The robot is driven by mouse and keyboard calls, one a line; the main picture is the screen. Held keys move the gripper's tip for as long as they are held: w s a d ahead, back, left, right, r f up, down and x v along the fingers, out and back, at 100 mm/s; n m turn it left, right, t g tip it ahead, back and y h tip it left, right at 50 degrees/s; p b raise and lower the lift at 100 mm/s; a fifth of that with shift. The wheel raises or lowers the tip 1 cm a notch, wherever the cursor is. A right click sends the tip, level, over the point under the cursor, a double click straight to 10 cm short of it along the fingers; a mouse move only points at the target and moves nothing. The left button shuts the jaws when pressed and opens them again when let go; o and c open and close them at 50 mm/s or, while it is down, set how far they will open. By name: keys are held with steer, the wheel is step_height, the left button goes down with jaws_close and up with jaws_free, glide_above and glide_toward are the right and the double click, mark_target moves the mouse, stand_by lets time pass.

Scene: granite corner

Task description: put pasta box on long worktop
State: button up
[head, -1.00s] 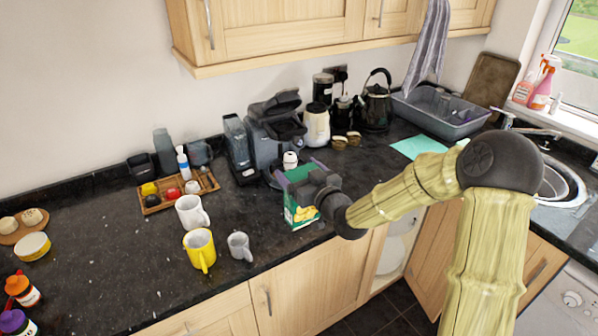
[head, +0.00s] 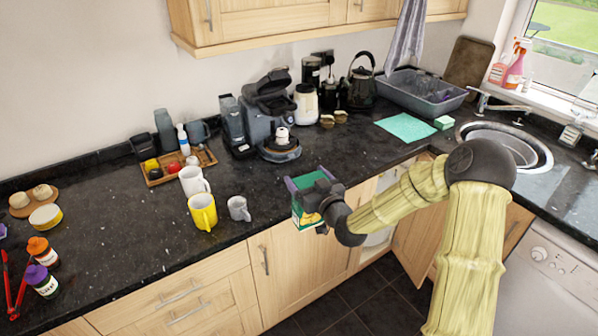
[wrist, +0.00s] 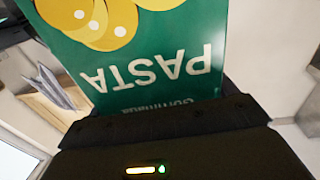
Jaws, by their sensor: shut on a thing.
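The pasta box (wrist: 150,75) is green with yellow pasta shapes and white PASTA lettering, upside down in the wrist view. In the head view the pasta box (head: 301,215) is small and partly covered by my gripper (head: 306,186). My gripper is shut on the box and holds it at the front edge of the long worktop (head: 125,235), in front of the cabinet doors. The worktop is dark speckled granite. I cannot tell the exact gap between box and worktop edge.
A grey mug (head: 238,209), a yellow mug (head: 203,212) and a white mug (head: 193,181) stand left of the box. A coffee machine (head: 270,110) is behind it. Bare worktop lies between the machine and the front edge. A cabinet door (head: 420,222) hangs open below.

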steer(key=s+d+f+m+h, duration=0.2)
steer(key=d+f, duration=0.2)
steer(key=f, duration=0.4)
steer(key=s+d+f+m+t+h, duration=0.1)
steer(key=s+d+f+h, duration=0.1)
steer(key=d+f, duration=0.3)
steer(key=s+d+f+m+t+h, duration=0.1)
steer(key=s+d+f+m+h, duration=0.1)
steer(key=f, duration=1)
steer(key=shift+s+d+m+h, duration=0.3)
steer(key=shift+s+d+h, duration=0.2)
steer(key=shift+d+h, duration=0.7)
